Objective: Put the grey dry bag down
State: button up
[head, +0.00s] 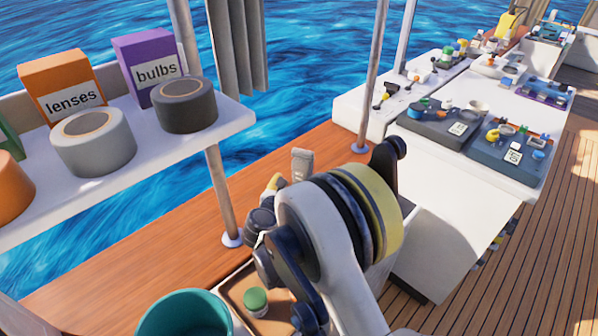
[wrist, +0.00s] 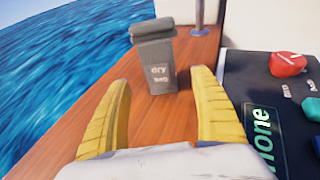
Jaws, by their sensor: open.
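The grey dry bag (wrist: 158,68), with a rolled top and the words "dry bag" on its front, stands upright on the wooden ledge (wrist: 145,110) in the wrist view. My gripper (wrist: 162,80) is open, its two yellow fingers apart. The bag shows just beyond and between the fingertips, with a gap to each finger and nothing held. In the head view a grey piece that looks like the bag (head: 302,163) shows above my arm; its lower part is hidden. One yellow finger shows beside it.
A dark panel with red and green knobs (wrist: 288,64) lies close right of my gripper. A metal post (wrist: 198,15) stands behind the bag. Open sea lies left of the ledge. A white shelf (head: 215,125) with boxes and tins is at left; a teal bucket (head: 185,312) is below.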

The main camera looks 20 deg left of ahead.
jog(key=shift+v, duration=1.4)
jog(key=shift+d, duration=0.1)
jog(key=w+d+r+m+g+h, duration=0.1)
jog(key=w+d+r+m, duration=0.1)
jog(key=d+r+m, duration=0.35)
jog(key=w+d+r+m+g+h, duration=0.1)
jog(key=w+d+r+m, duration=0.15)
jog(key=d, duration=0.55)
jog(key=s+d+r+m+g+h, duration=0.1)
jog(key=s+d+r+m, duration=0.1)
jog(key=d+r+m, duration=0.45)
jog(key=s+d+r+m+g, duration=0.2)
jog(key=d+m, duration=0.1)
jog(key=d, duration=0.6)
jog(key=s+d+r+m+g, duration=0.2)
jog(key=s+d+r+m, duration=0.1)
jog(key=s+d+m, duration=0.8)
jog(key=s+d+f+m+y, duration=0.1)
jog(key=s+d+m, duration=0.2)
jog(key=s, duration=0.3)
jog(key=s+d+m, duration=0.4)
jog(key=s+m, duration=0.1)
jog(key=s, duration=0.2)
jog(key=shift+d+f+y, duration=0.2)
jog(key=shift+f+y, duration=0.2)
